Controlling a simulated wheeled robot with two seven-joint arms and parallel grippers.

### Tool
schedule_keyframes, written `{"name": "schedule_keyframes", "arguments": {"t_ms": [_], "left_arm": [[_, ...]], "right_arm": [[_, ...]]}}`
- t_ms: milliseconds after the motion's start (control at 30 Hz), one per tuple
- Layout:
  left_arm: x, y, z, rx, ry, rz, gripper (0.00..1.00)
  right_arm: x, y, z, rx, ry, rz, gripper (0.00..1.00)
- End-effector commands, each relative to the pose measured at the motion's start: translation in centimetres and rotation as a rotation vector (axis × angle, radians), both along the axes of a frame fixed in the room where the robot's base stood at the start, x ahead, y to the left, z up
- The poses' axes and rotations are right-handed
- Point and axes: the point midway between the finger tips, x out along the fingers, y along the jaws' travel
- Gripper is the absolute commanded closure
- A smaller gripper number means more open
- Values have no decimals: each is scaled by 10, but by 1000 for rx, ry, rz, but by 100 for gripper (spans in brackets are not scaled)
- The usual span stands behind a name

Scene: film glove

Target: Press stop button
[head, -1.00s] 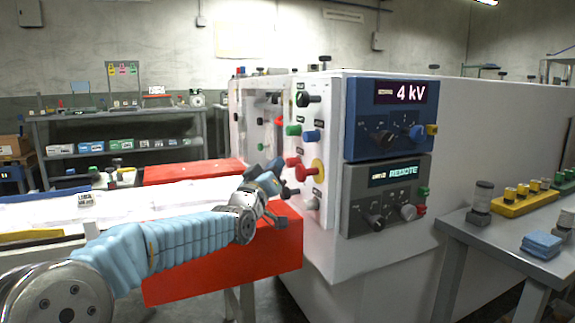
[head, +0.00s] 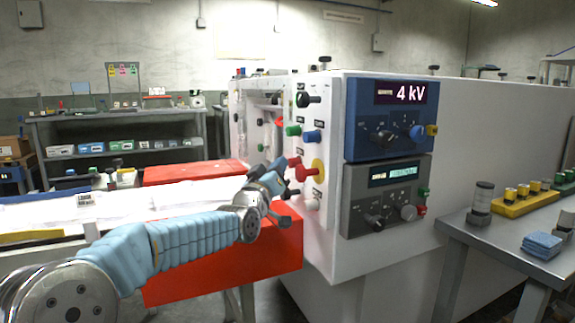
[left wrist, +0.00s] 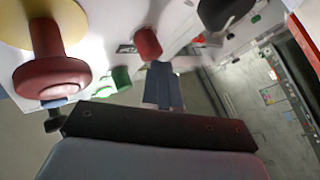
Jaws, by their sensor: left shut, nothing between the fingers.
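The stop button is a red mushroom head (head: 302,173) on a yellow round plate (head: 318,169), low on the white cabinet's panel. In the left wrist view the red head (left wrist: 52,77) is large at the upper left, with the yellow plate (left wrist: 28,22) behind it. My left gripper (head: 282,166) is just left of the button in the head view. Its closed blue fingers (left wrist: 163,86) show in the left wrist view, right of the stop button and below a smaller red button (left wrist: 147,42). They appear apart from the stop button. My right gripper is not in view.
Green (head: 293,130), blue (head: 312,136) and black (head: 309,99) knobs sit above on the same panel. A red box (head: 225,265) lies under my left arm. A grey table (head: 510,240) stands at the right.

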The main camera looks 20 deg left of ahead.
Motion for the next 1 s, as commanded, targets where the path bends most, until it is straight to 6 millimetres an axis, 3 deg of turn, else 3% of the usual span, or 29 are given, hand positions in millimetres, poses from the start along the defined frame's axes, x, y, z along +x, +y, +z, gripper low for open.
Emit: {"name": "schedule_keyframes", "arguments": {"t_ms": [1000], "left_arm": [[-18, 15, -3, 1, -1, 1, 100]], "right_arm": [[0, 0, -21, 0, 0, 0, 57]]}}
